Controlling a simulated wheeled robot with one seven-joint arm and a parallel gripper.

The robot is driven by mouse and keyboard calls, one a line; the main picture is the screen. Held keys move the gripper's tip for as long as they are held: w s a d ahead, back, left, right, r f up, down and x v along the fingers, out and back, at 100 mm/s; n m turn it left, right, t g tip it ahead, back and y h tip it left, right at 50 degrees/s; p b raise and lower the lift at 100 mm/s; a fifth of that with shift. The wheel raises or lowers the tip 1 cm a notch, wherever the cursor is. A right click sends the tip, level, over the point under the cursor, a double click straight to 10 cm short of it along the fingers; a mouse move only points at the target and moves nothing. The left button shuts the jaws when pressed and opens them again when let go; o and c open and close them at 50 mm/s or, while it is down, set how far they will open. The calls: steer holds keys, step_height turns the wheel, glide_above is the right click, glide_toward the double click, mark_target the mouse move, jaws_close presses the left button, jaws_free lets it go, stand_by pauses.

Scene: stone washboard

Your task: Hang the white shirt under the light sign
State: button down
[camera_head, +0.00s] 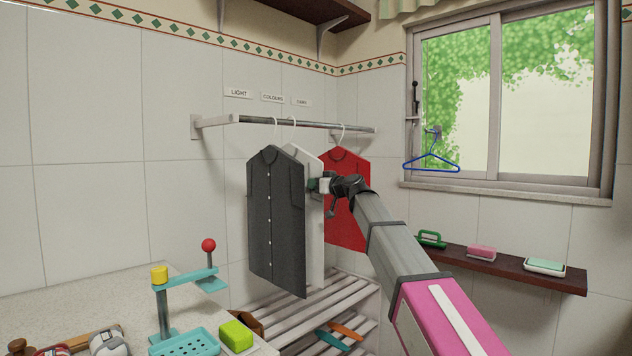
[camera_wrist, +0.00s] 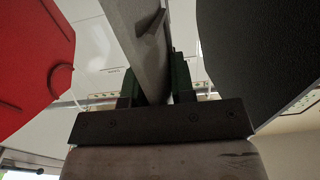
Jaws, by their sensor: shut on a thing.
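The white shirt (camera_head: 315,245) hangs upright between the dark shirt (camera_head: 275,220) and the red shirt (camera_head: 345,215), partly hidden behind the dark one. Its hook shows at the rail (camera_head: 300,124); I cannot tell whether it rests there. My gripper (camera_head: 319,185) is shut on the white shirt's right edge. In the wrist view, the green fingers (camera_wrist: 157,85) sit either side of the pale shirt edge (camera_wrist: 140,40), with red cloth left and dark cloth right. The light sign (camera_head: 238,93) is on the wall above the rail's left end, left of all three shirts.
The colours sign (camera_head: 272,98) and dark sign (camera_head: 301,102) are farther right. The rail's left stretch is bare. A slatted rack (camera_head: 325,310) stands below the shirts. A blue hanger (camera_head: 432,163) hangs by the window.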

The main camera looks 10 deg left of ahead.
steer(key=shift+f, duration=0.15)
steer(key=c, duration=0.9)
jaws_free()
